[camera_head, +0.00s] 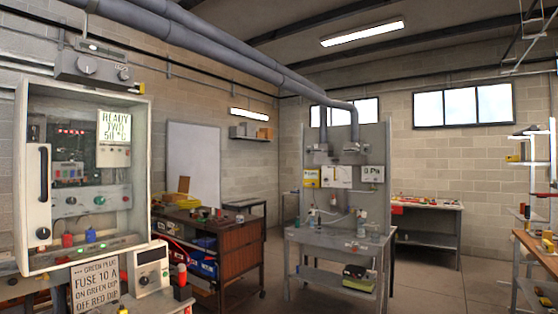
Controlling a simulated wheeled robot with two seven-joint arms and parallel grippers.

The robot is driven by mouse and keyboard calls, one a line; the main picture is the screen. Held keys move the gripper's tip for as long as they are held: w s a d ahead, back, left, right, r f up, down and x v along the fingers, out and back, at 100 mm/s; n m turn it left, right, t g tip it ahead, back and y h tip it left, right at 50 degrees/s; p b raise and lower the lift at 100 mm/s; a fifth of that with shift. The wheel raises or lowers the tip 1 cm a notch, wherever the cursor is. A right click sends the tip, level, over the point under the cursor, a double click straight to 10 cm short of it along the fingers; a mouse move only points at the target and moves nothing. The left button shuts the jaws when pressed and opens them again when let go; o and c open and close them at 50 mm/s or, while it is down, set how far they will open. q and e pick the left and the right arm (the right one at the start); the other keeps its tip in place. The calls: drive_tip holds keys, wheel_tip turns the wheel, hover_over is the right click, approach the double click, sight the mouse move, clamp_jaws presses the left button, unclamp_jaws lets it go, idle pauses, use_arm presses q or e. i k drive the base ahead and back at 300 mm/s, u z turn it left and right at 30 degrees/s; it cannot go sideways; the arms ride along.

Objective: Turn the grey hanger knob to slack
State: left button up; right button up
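A grey box (92,68) is fixed on the wall above the open cabinet at the left. It carries a larger round grey knob (86,65) and a smaller grey knob (124,73). I cannot tell whether either is the hanger knob; no label for "hanger" or "slack" is readable. Neither of my grippers is in view.
A glass-fronted cabinet (140,180) with coloured lights and knobs stands close at the left. Below it are a sign (96,285) and a white meter box (151,268). A brown cart (240,255), a grey bench (340,238) and open floor (430,290) lie beyond.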

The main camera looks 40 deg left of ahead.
sight(123, 76)
drive_tip(key=u, duration=0.05)
drive_tip(key=i, duration=2)
drive_tip(key=u, duration=0.85)
drive_tip(key=i, duration=1)
drive_tip(key=u, duration=1)
